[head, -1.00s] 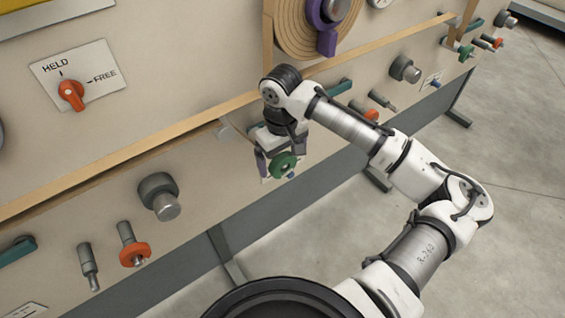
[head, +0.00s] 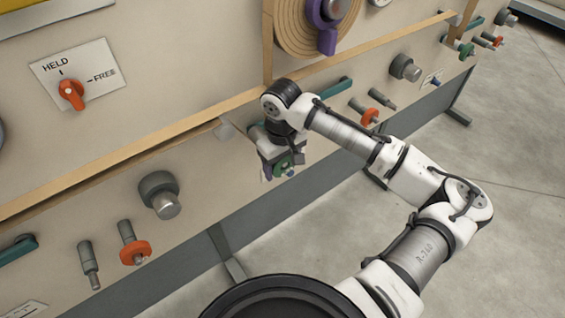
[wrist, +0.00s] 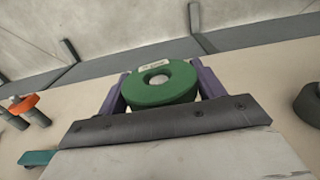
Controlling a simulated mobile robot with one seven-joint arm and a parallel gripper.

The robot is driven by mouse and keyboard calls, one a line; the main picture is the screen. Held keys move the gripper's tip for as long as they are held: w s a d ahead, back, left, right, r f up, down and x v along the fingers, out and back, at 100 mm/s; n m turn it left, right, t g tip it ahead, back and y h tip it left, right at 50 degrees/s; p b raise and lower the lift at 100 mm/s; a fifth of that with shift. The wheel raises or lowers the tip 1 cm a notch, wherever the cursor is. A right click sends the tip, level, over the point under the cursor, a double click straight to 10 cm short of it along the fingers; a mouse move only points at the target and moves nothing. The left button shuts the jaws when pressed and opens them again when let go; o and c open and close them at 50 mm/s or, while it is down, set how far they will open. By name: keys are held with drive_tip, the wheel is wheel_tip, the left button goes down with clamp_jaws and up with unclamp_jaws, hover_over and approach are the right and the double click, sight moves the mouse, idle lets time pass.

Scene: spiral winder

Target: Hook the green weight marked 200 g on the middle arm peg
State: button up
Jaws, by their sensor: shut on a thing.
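The green ring-shaped weight (wrist: 158,84) sits between the purple fingers of my gripper in the wrist view. A pale label with unreadable marks is on its rim, and its central hole faces the camera. My gripper (head: 279,168) is shut on the weight, close in front of the lower panel. In the head view the weight (head: 284,161) is partly hidden by the gripper. A purple arm (head: 327,41) hangs from the spiral disc (head: 290,42) above my wrist. I cannot tell which peg is the middle arm peg; my arm hides part of the panel.
An orange ring (head: 134,253) is on a peg at lower left, another (head: 369,117) right of my wrist. Grey knobs (head: 160,195) and teal bars (head: 338,86) stick out of the panel. A wooden ledge (head: 130,153) runs above. The floor (head: 470,190) at right is open.

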drive_tip(key=shift+c, duration=0.8)
drive_tip(key=shift+w, duration=0.1)
drive_tip(key=shift+w+a, duration=0.1)
drive_tip(key=shift+w+a+p, duration=0.35)
drive_tip(key=shift+w+a, duration=0.3)
drive_tip(key=shift+w, duration=0.3)
drive_tip(key=o, duration=1.3)
drive_tip(key=shift+w+a, duration=0.1)
drive_tip(key=shift+c, duration=0.2)
drive_tip(key=shift+r, duration=0.1)
